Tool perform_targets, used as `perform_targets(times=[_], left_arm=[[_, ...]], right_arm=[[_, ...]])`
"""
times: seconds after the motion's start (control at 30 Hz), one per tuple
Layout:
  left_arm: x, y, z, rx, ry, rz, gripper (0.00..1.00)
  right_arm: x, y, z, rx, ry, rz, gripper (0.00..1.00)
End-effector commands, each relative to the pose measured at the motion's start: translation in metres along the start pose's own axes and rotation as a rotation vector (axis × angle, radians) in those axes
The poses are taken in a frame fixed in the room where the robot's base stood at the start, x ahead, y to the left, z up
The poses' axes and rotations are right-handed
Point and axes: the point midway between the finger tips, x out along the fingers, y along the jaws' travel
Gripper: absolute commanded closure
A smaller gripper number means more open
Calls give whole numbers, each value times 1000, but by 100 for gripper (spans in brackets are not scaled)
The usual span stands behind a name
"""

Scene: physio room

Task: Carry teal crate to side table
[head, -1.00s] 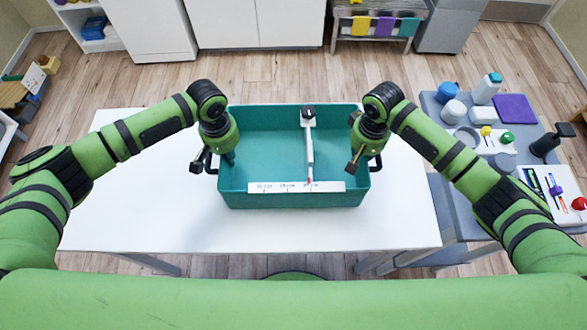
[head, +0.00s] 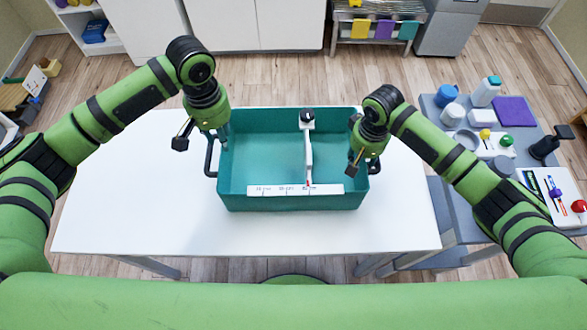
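The teal crate (head: 292,202) stands on the white table (head: 130,215). Inside it is a white measuring tool (head: 308,150) with a dark knob and a long printed scale along the near side. My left gripper (head: 202,138) is above and beside the crate's left end, with its fingers apart and nothing between them. The dark left handle (head: 210,158) shows below it, clear of the fingers. My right gripper (head: 363,162) is low at the crate's right end. It covers much of the right handle, and I cannot tell whether its fingers are closed on it.
A grey-blue table (head: 452,190) at the right holds bottles, cups, a purple block (head: 514,110) and a white tray with small items. White cabinets (head: 270,25) and a rack with coloured cloths (head: 383,29) stand at the back. The white table is bare left of the crate.

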Motion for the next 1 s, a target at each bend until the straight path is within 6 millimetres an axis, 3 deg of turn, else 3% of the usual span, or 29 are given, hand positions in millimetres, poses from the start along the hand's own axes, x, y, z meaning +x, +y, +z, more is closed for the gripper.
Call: perform_targets(times=[0.27, 0.7, 1.0], left_arm=[[-17, 0, 0, 1, -1, -1, 66], [-17, 0, 0, 0, -2, 0, 66], [-16, 0, 0, 0, -2, 0, 66]], right_arm=[[-8, 0, -1, 0, 3, -1, 66], [-94, 0, -1, -1, 4, -1, 66], [-120, 0, 0, 0, 0, -1, 66]])
